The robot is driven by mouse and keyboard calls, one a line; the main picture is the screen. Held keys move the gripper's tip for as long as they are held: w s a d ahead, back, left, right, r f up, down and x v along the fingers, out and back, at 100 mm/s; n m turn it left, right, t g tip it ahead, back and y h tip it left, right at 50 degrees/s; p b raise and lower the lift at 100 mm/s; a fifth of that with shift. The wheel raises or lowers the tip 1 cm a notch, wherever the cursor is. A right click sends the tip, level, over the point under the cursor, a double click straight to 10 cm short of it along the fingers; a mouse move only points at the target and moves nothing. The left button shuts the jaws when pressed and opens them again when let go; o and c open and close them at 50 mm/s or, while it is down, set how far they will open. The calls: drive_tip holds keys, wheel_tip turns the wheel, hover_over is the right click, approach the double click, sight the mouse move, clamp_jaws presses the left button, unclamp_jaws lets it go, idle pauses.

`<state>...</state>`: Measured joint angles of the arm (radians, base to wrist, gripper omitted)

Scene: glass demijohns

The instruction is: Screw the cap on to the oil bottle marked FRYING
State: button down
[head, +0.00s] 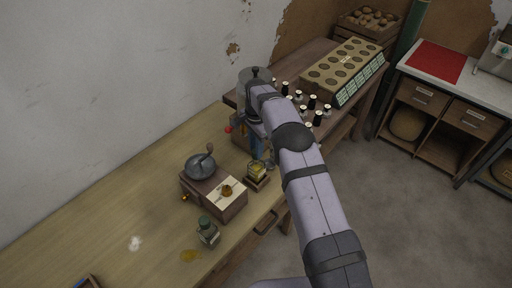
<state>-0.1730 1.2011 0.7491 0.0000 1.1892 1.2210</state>
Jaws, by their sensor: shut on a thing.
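My gripper (258,156) points down over the far part of the wooden workbench. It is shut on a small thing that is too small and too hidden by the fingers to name. Just below it a squat glass vessel with yellow oil (257,171) stands on a small wooden base. Nearer the front, a small glass bottle with a dark green top (208,232) stands upright on the bench. I cannot read any marking, so I cannot tell which vessel is marked FRYING. No loose cap can be made out.
A hand grinder (201,166) on a wooden box (222,202) stands left of the oil vessel. A yellow spill (190,255) lies by the front edge. Several dark bottles (312,104) and a holed crate (343,69) stand beyond my arm. The bench's left is mostly clear.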

drive_tip(key=shift+f+b, duration=0.45)
drive_tip(key=shift+f, duration=0.3)
idle(1.0)
drive_tip(key=c, duration=1.4)
unclamp_jaws()
drive_tip(key=shift+s, duration=0.1)
drive_tip(key=shift+r, duration=0.1)
drive_tip(key=shift+r+p, duration=1.75)
drive_tip(key=shift+r, duration=1.2)
drive_tip(key=shift+r, duration=0.1)
drive_tip(key=shift+r+b, duration=1.55)
drive_tip(key=shift+r, duration=2.05)
